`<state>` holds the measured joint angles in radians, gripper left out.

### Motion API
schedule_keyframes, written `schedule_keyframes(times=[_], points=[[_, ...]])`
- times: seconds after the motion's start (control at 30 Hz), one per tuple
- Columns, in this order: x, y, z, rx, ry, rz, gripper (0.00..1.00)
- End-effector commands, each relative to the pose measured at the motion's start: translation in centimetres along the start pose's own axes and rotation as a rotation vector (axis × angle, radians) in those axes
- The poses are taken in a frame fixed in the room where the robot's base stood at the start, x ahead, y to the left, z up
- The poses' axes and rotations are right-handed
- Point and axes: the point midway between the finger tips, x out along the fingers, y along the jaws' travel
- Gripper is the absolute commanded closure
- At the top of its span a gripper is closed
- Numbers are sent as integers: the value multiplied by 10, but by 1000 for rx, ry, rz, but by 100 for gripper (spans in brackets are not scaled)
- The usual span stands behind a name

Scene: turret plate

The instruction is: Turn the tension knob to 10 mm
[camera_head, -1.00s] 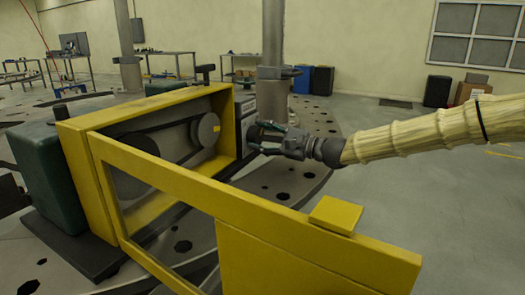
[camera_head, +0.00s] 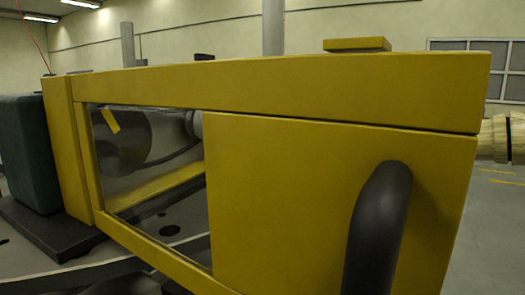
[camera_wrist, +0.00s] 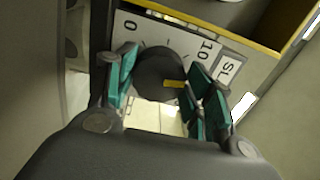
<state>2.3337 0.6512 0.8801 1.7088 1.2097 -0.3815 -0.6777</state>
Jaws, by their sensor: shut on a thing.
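The tension knob (camera_wrist: 152,68) is dark and round in the wrist view, with a yellow mark (camera_wrist: 174,84) on its right side. Behind it is a pale scale plate (camera_wrist: 170,32) with a 0 at the upper left and a 10 at the upper right. The mark lies below the 10 and does not appear to line up with it. My gripper (camera_wrist: 164,65) has its teal-padded fingers on either side of the knob and is shut on it. In the head view the yellow door hides the gripper; only part of my arm shows at the right edge.
The yellow door (camera_head: 290,82) with its window and dark handle (camera_head: 378,230) fills much of the head view. Through the window are a disc (camera_head: 125,140) and a belt. A dark green block (camera_head: 25,150) stands at the left. A yellow edge (camera_wrist: 205,22) runs above the scale plate.

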Motion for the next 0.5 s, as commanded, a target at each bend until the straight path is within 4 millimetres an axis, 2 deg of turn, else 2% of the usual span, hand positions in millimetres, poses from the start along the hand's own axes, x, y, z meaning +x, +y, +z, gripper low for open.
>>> schedule_keyframes(times=[0.03,0.5], points=[[-1,6,-2,-36,3,-2,72],[-1,4,-2,-363,-4,1,72]])
